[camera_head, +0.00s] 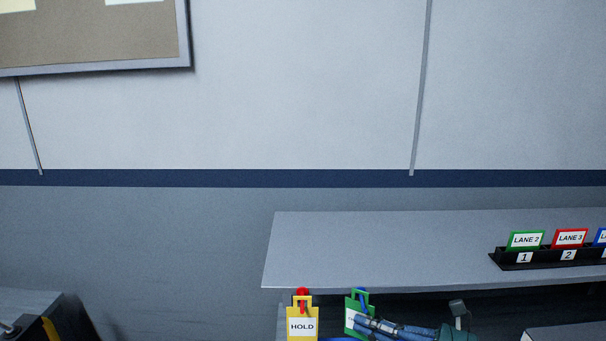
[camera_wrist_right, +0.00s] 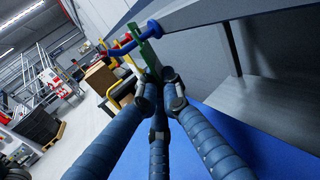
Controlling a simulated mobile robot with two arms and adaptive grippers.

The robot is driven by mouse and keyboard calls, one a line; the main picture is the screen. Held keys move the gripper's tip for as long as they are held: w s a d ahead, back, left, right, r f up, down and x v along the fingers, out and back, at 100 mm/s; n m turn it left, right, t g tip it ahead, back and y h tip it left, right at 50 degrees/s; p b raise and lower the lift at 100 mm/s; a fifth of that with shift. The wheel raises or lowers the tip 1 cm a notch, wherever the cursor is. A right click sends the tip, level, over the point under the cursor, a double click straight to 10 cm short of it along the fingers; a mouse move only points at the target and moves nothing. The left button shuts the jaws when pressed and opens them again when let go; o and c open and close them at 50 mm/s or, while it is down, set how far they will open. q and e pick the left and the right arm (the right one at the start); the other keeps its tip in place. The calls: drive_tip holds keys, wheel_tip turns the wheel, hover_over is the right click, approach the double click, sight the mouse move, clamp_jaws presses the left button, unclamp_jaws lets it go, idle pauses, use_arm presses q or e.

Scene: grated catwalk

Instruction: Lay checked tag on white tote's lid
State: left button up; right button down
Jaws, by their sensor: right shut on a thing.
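A green tag (camera_head: 354,312) with a white face hangs at a blue hook (camera_head: 362,297) under the shelf's front edge; its print is mostly hidden, so I cannot read it. My right gripper (camera_head: 362,325) reaches in from the right and is shut on the green tag's right side. In the right wrist view, the wrapped fingers (camera_wrist_right: 160,82) close together on the lower end of the green tag (camera_wrist_right: 147,52), next to the blue hook (camera_wrist_right: 154,28). I cannot tell whether the tag still rests on its hook. No white tote can be made out. My left gripper is out of view.
A yellow HOLD tag (camera_head: 302,326) hangs on a red hook (camera_head: 302,293) just left of the green tag. The grey shelf (camera_head: 380,245) overhangs both. A black rack (camera_head: 540,259) with lane cards stands on it. A blue surface (camera_wrist_right: 245,130) lies below.

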drive_tip(key=shift+s, duration=0.2)
drive_tip(key=shift+s, duration=0.55)
drive_tip(key=shift+s, duration=0.1)
drive_tip(key=shift+s+r, duration=0.15)
drive_tip(key=shift+s, duration=0.05)
drive_tip(key=shift+s+r, duration=0.2)
drive_tip(key=shift+s, duration=0.25)
drive_tip(key=shift+s, duration=0.1)
drive_tip(key=shift+s+r, duration=0.25)
drive_tip(key=shift+r, duration=0.05)
drive_tip(key=shift+s+f, duration=0.1)
drive_tip(key=shift+s, duration=0.05)
idle(0.4)
